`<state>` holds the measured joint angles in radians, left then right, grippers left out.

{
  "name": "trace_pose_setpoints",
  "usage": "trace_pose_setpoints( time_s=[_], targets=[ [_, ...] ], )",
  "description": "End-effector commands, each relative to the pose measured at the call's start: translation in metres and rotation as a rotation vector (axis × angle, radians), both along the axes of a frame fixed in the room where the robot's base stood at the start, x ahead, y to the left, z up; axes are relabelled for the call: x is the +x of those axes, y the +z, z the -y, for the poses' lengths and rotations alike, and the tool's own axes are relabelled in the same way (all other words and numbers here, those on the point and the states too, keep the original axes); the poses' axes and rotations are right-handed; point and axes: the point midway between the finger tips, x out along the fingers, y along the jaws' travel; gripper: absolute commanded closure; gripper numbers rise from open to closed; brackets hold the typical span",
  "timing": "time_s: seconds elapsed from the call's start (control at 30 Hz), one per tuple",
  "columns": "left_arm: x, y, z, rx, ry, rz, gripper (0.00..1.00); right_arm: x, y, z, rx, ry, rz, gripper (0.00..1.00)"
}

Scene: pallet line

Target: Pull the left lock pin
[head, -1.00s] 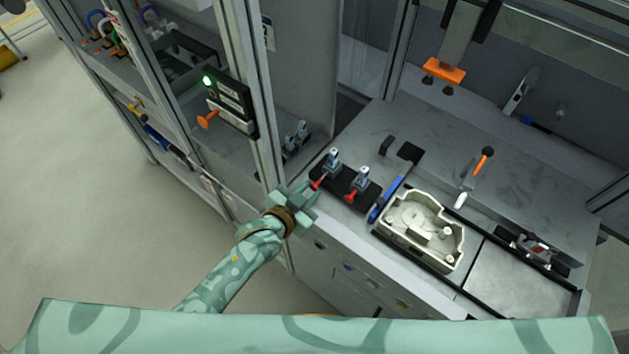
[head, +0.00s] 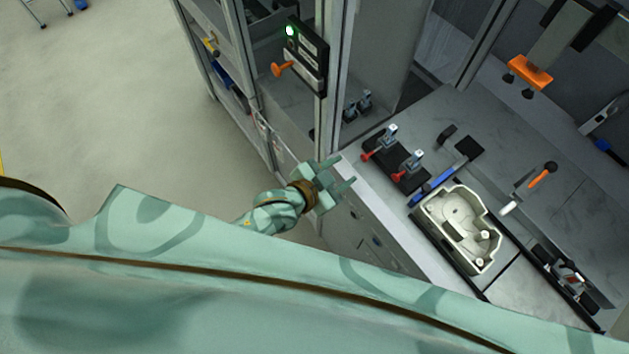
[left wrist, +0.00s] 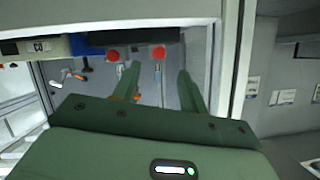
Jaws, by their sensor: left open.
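Two red-ended pins with upright metal clamps stand on a black block at the front edge of the grey bench. The left lock pin (head: 366,156) is the one nearer the cabinet post; the right pin (head: 397,176) is beside the blue bar. My left gripper (head: 341,172) is open and empty, just off the bench edge and short of the left pin. In the left wrist view, the red ends appear beyond my spread fingers (left wrist: 156,84): the left pin (left wrist: 159,51) lies between the finger lines, and the right pin (left wrist: 112,54) lies near one finger. My right gripper is not in view.
A pale cast housing (head: 458,228) sits in a fixture right of the blue bar (head: 440,183). An orange-handled tool (head: 543,175) lies farther back.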

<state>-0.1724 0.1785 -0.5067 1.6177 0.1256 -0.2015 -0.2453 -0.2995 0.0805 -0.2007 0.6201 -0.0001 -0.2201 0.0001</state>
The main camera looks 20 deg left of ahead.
Motion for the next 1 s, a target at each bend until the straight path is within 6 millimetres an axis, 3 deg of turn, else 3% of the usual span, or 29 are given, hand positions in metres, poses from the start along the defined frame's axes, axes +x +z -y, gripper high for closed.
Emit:
trace_pose_setpoints(
  time_s=[0.2, 0.4, 1.0],
  targets=[
    [-0.048, 0.022, -0.028, 0.001, -0.001, -0.003, 0.57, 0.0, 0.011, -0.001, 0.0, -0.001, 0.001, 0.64],
    [-0.074, 0.033, -0.043, 0.001, 0.0, -0.002, 0.57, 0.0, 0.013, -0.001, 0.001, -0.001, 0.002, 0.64],
    [-0.081, 0.037, -0.047, 0.0, 0.001, -0.001, 0.57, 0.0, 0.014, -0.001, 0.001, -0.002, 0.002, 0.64]
  ],
)
